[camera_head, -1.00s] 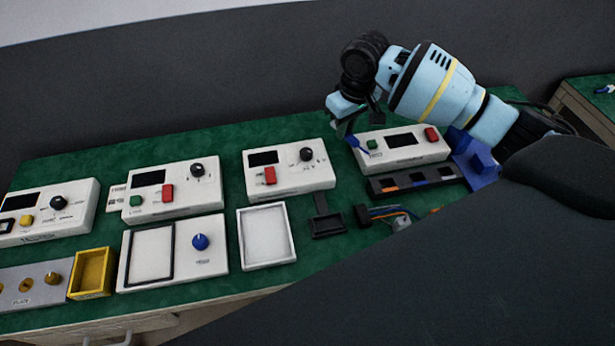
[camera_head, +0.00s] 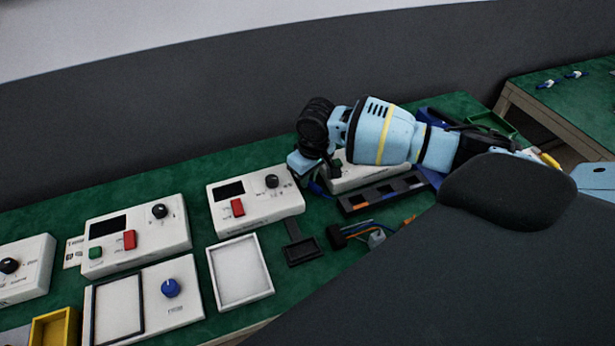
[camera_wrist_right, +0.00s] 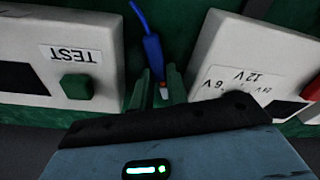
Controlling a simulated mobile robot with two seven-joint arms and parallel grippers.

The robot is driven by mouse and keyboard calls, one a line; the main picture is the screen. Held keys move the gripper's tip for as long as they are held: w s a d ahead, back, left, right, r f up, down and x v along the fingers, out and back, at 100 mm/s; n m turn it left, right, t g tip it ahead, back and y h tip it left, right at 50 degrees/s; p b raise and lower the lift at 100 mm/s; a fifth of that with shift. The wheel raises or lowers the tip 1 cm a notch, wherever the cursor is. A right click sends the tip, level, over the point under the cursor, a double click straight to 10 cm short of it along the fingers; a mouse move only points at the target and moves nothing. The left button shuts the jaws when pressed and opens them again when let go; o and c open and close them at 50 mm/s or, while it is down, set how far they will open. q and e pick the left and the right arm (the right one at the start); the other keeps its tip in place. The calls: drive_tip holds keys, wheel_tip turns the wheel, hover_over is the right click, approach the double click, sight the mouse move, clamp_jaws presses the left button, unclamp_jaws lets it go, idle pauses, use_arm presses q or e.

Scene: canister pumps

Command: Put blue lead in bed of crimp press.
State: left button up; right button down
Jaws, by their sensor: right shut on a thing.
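My right gripper (camera_head: 312,180) is low over the bench between two white instrument boxes. In the wrist view its greenish fingers (camera_wrist_right: 157,84) are shut on the blue lead (camera_wrist_right: 152,48), near an end with orange and pale parts. The lead's blue wire runs up out of that view. In the head view only a bit of the blue lead (camera_head: 317,188) shows beside the fingers. I cannot identify the crimp press or its bed with certainty. My left gripper is not in view.
A white box with a red button (camera_head: 254,202) stands left of the gripper. The box marked TEST (camera_wrist_right: 60,55) is on the other side. A black sorting tray (camera_head: 380,193), coloured wires (camera_head: 358,230), a small black tray (camera_head: 303,251) and a white tray (camera_head: 240,270) lie in front.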

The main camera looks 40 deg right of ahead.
sight(312, 183)
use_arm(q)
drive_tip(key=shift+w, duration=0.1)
use_arm(e)
drive_tip(key=shift+f, duration=0.25)
drive_tip(key=c, duration=1.7)
unclamp_jaws()
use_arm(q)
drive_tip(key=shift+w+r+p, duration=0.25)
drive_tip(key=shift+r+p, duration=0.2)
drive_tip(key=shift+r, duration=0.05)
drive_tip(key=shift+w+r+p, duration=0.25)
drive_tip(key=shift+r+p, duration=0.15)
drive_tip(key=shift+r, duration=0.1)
use_arm(e)
drive_tip(key=shift+s+d+r, duration=0.1)
drive_tip(key=shift+s+r, duration=0.15)
drive_tip(key=shift+r, duration=1.8)
drive_tip(key=shift+s+a+r, duration=0.1)
drive_tip(key=shift+s+r, duration=0.1)
drive_tip(key=shift+r, duration=1.8)
drive_tip(key=shift+s+d+r, duration=0.1)
drive_tip(key=shift+s+r, duration=0.15)
drive_tip(key=shift+r, duration=1.8)
drive_tip(key=shift+o, duration=0.5)
